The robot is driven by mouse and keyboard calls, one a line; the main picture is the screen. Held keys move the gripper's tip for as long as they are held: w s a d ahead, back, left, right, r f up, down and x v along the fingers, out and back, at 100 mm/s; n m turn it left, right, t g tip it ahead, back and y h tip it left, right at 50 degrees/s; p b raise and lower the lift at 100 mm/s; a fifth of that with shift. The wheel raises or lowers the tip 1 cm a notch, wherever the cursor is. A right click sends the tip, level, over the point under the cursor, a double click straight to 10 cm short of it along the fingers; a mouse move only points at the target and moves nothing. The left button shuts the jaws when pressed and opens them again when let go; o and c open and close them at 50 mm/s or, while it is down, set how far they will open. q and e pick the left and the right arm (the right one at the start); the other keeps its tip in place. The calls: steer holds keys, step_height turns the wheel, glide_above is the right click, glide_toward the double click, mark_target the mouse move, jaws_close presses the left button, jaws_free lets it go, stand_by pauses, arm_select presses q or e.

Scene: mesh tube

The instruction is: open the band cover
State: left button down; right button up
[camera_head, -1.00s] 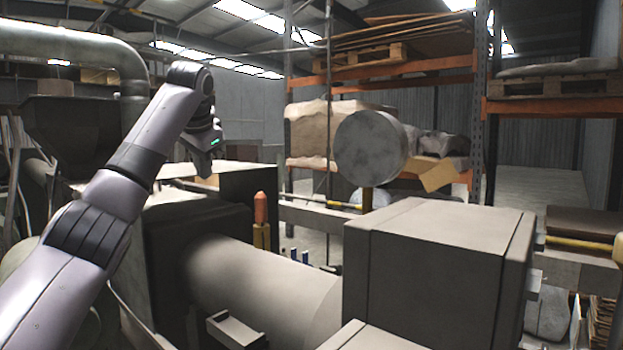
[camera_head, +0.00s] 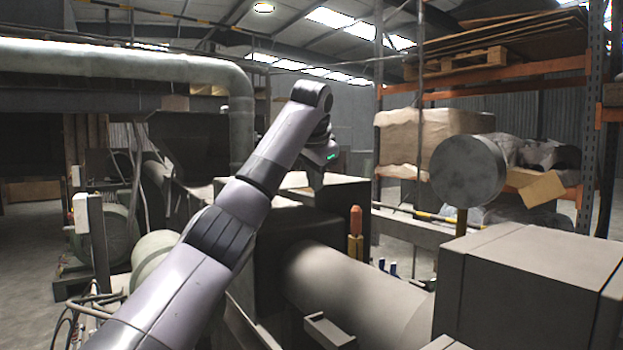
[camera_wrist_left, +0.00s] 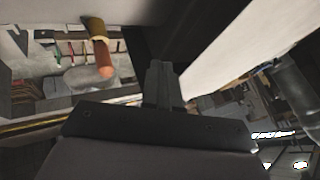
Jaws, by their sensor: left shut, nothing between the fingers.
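A machine fills the middle of the head view, with a pale horizontal tube (camera_head: 350,290) running out of a dark housing (camera_head: 285,250). I cannot tell which part is the band cover. An orange-tipped handle (camera_head: 355,220) stands upright beside the housing; it also shows in the left wrist view (camera_wrist_left: 104,58), pointing downward there. My left gripper (camera_head: 317,178) is above the housing's far side, its tips hard to see. In the left wrist view its fingers (camera_wrist_left: 163,80) are together and empty, close to a pale edge and dark surface. My right gripper is not in view.
A large grey box (camera_head: 530,280) stands at the right, with a round disc (camera_head: 468,172) on a post behind it. A thick pipe (camera_head: 120,62) and a dark hopper (camera_head: 190,135) are at the left. Orange shelving (camera_head: 495,75) is behind. Open floor (camera_head: 30,255) shows at far left.

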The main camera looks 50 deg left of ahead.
arm_select(q)
steer(key=b+v, duration=0.1)
steer(key=v, duration=0.7)
steer(key=shift+r, duration=0.35)
steer(key=shift+s+d, duration=0.1)
